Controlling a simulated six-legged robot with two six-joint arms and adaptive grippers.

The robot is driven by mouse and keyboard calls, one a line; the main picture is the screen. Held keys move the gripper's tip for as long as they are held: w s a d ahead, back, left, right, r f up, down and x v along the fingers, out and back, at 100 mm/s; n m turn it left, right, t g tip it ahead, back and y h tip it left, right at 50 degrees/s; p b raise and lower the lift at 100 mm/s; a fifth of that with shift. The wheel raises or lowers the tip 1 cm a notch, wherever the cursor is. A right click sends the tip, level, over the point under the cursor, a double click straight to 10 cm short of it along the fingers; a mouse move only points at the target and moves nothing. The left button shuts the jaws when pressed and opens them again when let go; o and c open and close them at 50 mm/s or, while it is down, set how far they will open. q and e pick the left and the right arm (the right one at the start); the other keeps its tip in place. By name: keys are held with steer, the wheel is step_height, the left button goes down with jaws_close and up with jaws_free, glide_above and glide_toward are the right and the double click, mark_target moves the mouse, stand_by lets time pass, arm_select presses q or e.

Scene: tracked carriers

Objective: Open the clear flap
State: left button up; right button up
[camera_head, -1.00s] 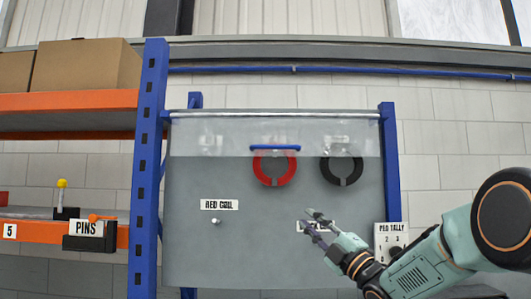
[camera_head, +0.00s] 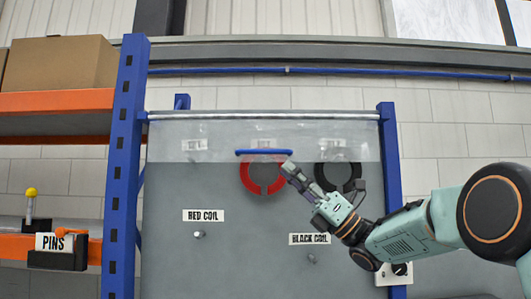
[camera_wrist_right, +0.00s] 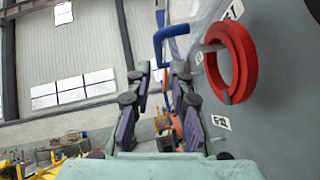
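The clear flap (camera_head: 220,135) hangs down over the top of the grey board, with a blue bar handle (camera_head: 264,152) along its lower edge. The blue handle also shows in the right wrist view (camera_wrist_right: 170,32), just beyond the fingertips. My right gripper (camera_head: 288,167) is just below the handle's right end, in front of the board between the two coils. In the right wrist view its fingers (camera_wrist_right: 160,85) stand apart with nothing between them. I see no clear contact with the handle. My left gripper is in neither view.
A red coil (camera_head: 246,178) and a black coil (camera_head: 322,178) hang on the board behind the flap's lower edge; my gripper partly covers the black one. Small pegs with labels are below. A blue post (camera_head: 125,170) and an orange shelf with a pins box (camera_head: 60,258) stand left.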

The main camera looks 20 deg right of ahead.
mark_target(265, 150)
steer(key=shift+n, duration=0.3)
steer(key=p+x, duration=0.3)
steer(key=x, duration=0.4)
steer(key=shift+s+a+r+p, duration=0.15)
steer(key=shift+a+p, duration=0.05)
steer(key=shift+p, duration=0.1)
steer(key=shift+w+a+r, duration=0.2)
steer(key=shift+a, duration=0.3)
steer(key=shift+w+d+f, duration=0.15)
steer(key=shift+w+d, duration=0.1)
steer(key=shift+c, duration=0.5)
steer(key=shift+s, duration=0.1)
steer(key=shift+c, duration=0.9)
steer(key=shift+s+a, duration=0.15)
steer(key=shift+s, duration=0.2)
jaws_close()
steer(key=shift+w, duration=0.1)
